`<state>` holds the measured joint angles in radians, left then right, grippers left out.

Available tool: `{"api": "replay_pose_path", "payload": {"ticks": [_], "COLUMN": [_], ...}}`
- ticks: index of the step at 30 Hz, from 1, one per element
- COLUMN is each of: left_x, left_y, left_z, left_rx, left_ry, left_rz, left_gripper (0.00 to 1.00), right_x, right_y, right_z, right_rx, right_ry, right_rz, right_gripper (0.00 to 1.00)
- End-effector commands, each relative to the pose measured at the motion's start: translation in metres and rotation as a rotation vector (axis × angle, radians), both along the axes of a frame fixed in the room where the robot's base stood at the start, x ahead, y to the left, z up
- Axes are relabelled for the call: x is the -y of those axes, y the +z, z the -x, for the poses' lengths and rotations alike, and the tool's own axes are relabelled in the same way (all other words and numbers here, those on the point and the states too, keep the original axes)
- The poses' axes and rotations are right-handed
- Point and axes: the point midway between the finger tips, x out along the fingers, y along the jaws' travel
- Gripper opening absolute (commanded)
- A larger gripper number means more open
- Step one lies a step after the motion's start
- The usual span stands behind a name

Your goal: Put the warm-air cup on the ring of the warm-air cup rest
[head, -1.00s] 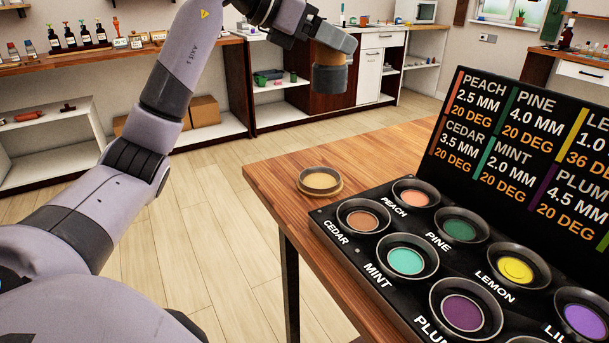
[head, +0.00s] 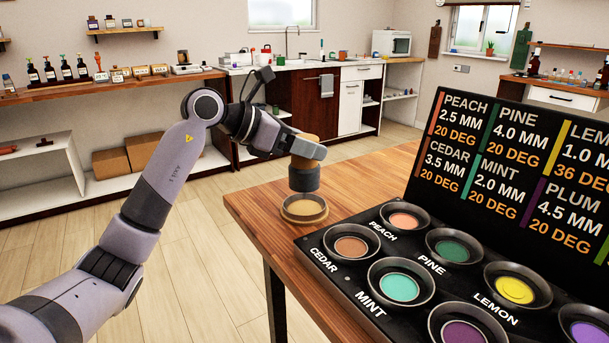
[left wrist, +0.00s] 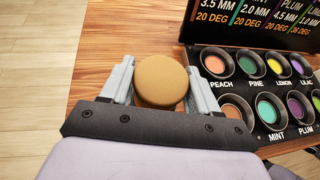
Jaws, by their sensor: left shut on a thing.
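The warm-air cup (head: 304,178) is a cylinder with a tan upper part and a dark grey lower part. My left gripper (head: 308,149) is shut on its tan part and holds it upright. In the left wrist view the tan round top of the cup (left wrist: 162,80) sits between the two fingers. My right gripper is not in view.
The wooden table (head: 262,212) has its left edge close to the rest. A black tray (head: 333,262) of labelled colour wells, marked PEACH, CEDAR, MINT and others, lies right of the rest. A black sign board (head: 429,186) stands behind the tray.

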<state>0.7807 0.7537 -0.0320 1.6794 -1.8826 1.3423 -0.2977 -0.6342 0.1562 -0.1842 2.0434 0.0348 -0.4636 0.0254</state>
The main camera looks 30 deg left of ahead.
Motion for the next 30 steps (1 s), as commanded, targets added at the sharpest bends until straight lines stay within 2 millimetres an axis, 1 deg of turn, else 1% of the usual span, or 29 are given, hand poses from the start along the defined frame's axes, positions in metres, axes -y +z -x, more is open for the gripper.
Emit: {"api": "replay_pose_path", "payload": {"ticks": [1, 8, 12, 15, 22, 26, 27, 29, 30], "left_x": [0.001, 0.001, 0.001, 0.000, 0.000, 0.000, 0.000, 0.000, 0.000], "left_y": [-0.007, -0.020, -0.042, -0.052, -0.051, -0.056, -0.056, -0.055, -0.055], "left_z": [0.000, 0.000, 0.000, 0.000, 0.000, 0.000, 0.000, 0.000, 0.000], "left_rx": [0.002, 0.004, 0.001, 0.002, 0.004, 0.004, 0.001, 0.001, 0.001], "left_ry": [-0.001, -0.001, -0.001, 0.000, -0.001, 0.000, 0.000, 0.000, 0.000], "left_rz": [0.003, 0.002, 0.003, 0.003, 0.001, 0.000, 0.000, 0.000, 0.001], "left_gripper": [0.14, 0.14, 0.14, 0.14, 0.14, 0.14, 0.67, 0.86, 0.86], "right_x": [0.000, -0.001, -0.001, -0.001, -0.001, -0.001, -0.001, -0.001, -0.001], "right_y": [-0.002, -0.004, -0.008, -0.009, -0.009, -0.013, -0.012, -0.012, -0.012], "right_z": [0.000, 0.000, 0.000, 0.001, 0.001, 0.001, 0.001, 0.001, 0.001], "right_rx": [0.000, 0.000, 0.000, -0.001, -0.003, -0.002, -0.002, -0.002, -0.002], "right_ry": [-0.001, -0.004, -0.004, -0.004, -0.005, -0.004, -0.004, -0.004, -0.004], "right_rz": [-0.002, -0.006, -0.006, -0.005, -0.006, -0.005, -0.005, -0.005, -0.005], "right_gripper": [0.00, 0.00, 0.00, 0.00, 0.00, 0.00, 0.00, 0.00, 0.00]}}
